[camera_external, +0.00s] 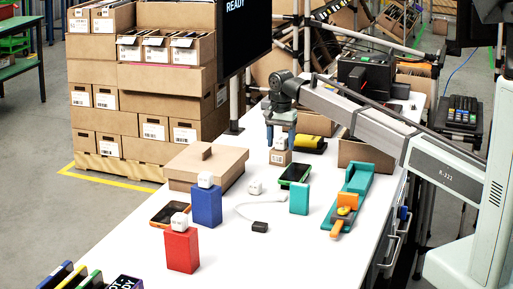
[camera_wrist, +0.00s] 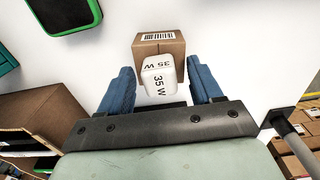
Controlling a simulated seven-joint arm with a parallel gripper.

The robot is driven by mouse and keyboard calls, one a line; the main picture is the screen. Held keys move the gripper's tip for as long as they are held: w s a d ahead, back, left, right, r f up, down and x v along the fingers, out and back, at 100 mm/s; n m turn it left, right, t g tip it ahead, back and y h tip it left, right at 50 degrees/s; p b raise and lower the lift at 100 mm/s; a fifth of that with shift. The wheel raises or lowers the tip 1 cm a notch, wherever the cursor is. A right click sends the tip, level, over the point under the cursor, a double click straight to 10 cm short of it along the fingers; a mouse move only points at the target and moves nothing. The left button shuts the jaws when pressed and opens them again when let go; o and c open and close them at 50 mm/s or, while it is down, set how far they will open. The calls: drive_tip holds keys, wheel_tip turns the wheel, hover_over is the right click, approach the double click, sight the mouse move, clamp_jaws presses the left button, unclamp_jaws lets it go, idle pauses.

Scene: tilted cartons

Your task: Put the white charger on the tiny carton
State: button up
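A white charger (camera_wrist: 158,76) marked 35 W is between my gripper's fingers in the wrist view. It overlaps the top of the tiny brown carton (camera_wrist: 160,42) and appears to rest on it. The tiny carton (camera_external: 280,157) stands on the white table in the external view, with its barcode label facing out. My gripper (camera_external: 282,140) is directly over the carton, fingers pointing down. In the wrist view my gripper (camera_wrist: 162,84) is open, with a narrow gap on each side of the charger.
A green-edged phone (camera_external: 294,174), a yellow-black item (camera_external: 310,142), a teal box (camera_external: 299,199) and a large flat carton (camera_external: 207,165) stand nearby.

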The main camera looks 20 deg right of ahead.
sight(280, 138)
drive_tip(key=shift+r, duration=0.1)
wheel_tip(280, 138, up, 12)
idle(0.7)
idle(0.3)
